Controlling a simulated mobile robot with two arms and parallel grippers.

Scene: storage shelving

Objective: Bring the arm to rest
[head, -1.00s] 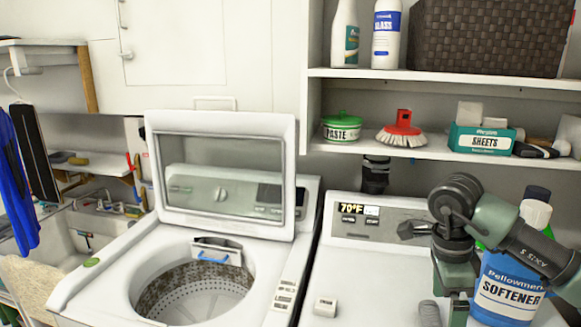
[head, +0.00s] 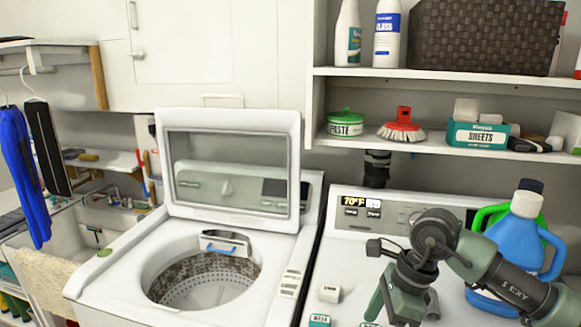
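My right arm comes in from the right edge and bends down over the front of the white dryer top. My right gripper (head: 388,306) points down there, and its fingertips run close to the bottom edge of the picture. I cannot tell how far apart the fingers are, and I see nothing held between them. A grey, rounded thing (head: 432,305) shows just behind the gripper. My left arm and gripper are not in view.
A blue jug (head: 508,248) and a green one (head: 490,216) stand behind my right forearm. Small boxes (head: 329,293) lie left of the gripper. The open washer (head: 130,275) is at left. A shelf (head: 370,144) with a brush and boxes hangs above.

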